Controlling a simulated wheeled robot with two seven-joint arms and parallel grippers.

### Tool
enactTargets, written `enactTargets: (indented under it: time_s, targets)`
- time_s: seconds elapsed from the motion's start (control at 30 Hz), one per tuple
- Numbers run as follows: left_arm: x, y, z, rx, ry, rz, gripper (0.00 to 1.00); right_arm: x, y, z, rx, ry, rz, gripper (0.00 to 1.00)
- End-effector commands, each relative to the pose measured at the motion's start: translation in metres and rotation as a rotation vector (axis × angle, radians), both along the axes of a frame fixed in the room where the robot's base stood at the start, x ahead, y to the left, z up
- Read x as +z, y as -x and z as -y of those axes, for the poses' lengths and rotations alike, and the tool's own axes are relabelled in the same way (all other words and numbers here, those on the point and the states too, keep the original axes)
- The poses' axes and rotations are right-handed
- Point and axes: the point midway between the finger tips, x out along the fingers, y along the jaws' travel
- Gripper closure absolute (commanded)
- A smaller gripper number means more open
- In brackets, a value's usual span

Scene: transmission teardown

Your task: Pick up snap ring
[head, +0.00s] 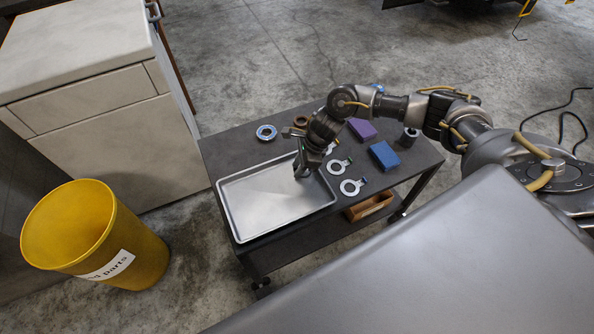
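Two flat grey rings with tabs, which look like snap rings, lie on the dark cart top right of the tray. One ring (338,166) is farther back; the other ring (345,189) is nearer. Part of another small ring (332,148) shows beside my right gripper. My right gripper (302,172) points down over the tray's right back part, left of the rings. Its fingers are small and dark, so I cannot tell whether they are open or hold anything. My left gripper is not in view.
The shallow metal tray (236,217) looks empty. A yellow bin (150,255) and pale cabinet (90,105) stand left.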

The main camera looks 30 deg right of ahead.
Motion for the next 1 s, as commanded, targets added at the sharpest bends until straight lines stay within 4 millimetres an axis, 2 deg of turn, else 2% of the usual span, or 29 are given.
enactTargets:
  time_s: [0.03,0.13,0.4,0.57,0.73,0.8,0.9,1.0]
  targets:
    - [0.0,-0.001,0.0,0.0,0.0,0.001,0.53,0.0,0.0,0.0,0.0,0.001,0.0,0.87]
    - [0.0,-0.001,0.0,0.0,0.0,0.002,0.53,0.0,0.0,0.0,0.0,0.001,0.0,1.0]
    - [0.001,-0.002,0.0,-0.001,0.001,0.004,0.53,0.001,0.0,0.0,0.0,0.001,0.0,1.0]
    - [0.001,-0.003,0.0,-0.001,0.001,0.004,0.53,0.01,-0.001,0.0,0.0,0.0,0.002,1.0]
    - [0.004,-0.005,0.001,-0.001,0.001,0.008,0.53,0.035,0.0,-0.001,0.004,0.0,0.004,1.0]
    - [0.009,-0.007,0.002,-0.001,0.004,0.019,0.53,0.047,0.005,-0.012,0.006,-0.003,0.004,1.0]
    - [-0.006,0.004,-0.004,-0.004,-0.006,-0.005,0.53,0.067,0.012,-0.026,0.006,-0.001,0.004,1.0]
    - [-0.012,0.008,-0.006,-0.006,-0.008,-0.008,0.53,0.087,0.02,-0.042,0.007,-0.003,0.004,1.0]
